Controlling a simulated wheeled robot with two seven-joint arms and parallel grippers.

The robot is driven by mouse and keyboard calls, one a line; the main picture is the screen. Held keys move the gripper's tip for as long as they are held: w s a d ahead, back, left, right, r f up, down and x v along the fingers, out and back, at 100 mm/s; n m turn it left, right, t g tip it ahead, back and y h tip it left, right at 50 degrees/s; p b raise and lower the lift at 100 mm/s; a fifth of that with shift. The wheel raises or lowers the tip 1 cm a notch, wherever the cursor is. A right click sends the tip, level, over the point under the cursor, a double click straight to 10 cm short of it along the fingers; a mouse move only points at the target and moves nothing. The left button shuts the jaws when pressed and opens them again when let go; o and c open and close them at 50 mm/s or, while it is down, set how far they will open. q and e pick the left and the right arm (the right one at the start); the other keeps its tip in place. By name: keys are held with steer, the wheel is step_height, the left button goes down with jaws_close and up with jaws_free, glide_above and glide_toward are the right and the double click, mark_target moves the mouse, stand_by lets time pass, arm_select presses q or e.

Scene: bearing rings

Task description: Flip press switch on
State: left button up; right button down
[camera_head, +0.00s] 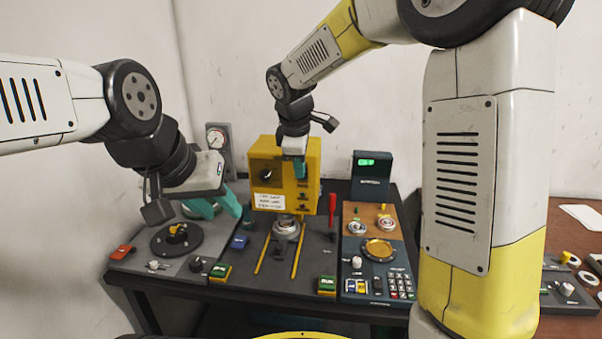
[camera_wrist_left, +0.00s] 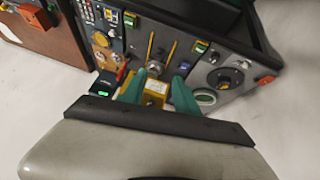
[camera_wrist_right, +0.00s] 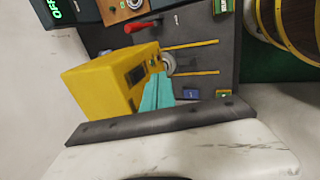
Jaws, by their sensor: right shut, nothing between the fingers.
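The yellow press (camera_head: 262,155) stands at the back of the dark bench. Its front carries a round dark knob (camera_head: 266,174), a white label and small dark controls (camera_head: 303,197) on the right; which is the switch I cannot tell. My right gripper (camera_head: 300,174) is shut and empty, pointing down at the right part of the press front, above those controls. In the right wrist view its teal fingers (camera_wrist_right: 157,88) overlap the yellow housing (camera_wrist_right: 95,88); contact is unclear. My left gripper (camera_head: 217,207) is open and empty, left of the press; its two fingers show in the left wrist view (camera_wrist_left: 158,85).
A dark display box (camera_head: 371,175) right of the press has a lit green screen, reading OFF in the right wrist view (camera_wrist_right: 55,10). A red lever (camera_head: 332,205), green buttons (camera_head: 327,284) and a keypad (camera_head: 400,285) stand around. A gauge (camera_head: 216,140) is behind left.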

arm_select(q)
steer(key=shift+s, duration=0.1)
arm_select(e)
steer(key=v, duration=0.8)
steer(key=shift+w, duration=0.1)
